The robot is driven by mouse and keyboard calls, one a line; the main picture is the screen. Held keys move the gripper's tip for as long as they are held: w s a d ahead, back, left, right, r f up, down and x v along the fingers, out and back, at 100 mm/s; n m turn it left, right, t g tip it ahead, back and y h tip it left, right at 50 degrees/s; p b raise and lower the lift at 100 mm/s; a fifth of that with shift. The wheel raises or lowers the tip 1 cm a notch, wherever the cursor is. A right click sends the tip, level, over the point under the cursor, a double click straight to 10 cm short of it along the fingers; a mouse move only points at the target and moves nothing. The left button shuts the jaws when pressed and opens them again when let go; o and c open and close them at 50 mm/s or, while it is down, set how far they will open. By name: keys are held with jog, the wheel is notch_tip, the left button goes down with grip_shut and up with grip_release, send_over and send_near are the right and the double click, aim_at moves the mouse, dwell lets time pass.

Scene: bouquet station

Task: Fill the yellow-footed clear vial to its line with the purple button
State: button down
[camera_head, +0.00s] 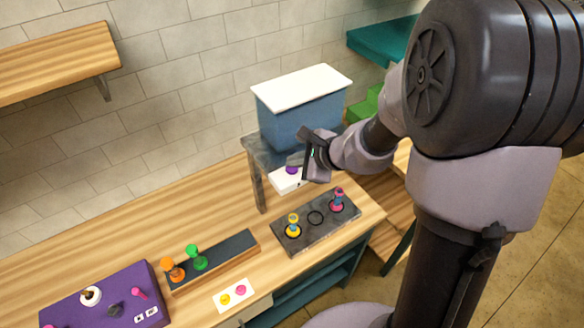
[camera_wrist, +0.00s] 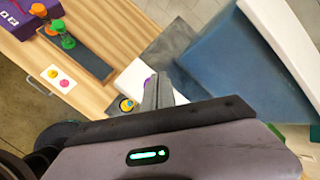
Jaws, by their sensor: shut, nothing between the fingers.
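The yellow-footed vial (camera_head: 293,226) stands in the left hole of a dark grey rack (camera_head: 316,230); its fill level and line are too small to read. It also shows in the wrist view (camera_wrist: 127,104), left of my fingers. The purple button (camera_head: 291,170) sits on a white block (camera_head: 284,181) under the blue tank's shelf. In the wrist view the button (camera_wrist: 148,84) is mostly hidden behind my fingertips. My gripper (camera_head: 307,172) is shut and empty, its tips close beside the button; I cannot tell if they touch it.
A blue tank (camera_head: 300,112) with a white lid stands on a grey shelf (camera_head: 262,152) above. A pink-footed vial (camera_head: 338,200) stands at the rack's right. Orange (camera_head: 172,270) and green (camera_head: 198,258) pieces stand on a dark strip. A purple board (camera_head: 110,300) lies front left.

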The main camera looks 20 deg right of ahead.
aim_at(295, 170)
jog(key=shift+f+b, duration=0.55)
jog(key=shift+b, duration=0.1)
dwell(0.4)
dwell(0.4)
jog(key=shift+r+p, duration=0.75)
jog(key=shift+r, duration=0.25)
notch_tip(295, 170, up, 5)
jog(key=p, duration=0.4)
jog(key=shift+r, duration=0.1)
dwell(2.2)
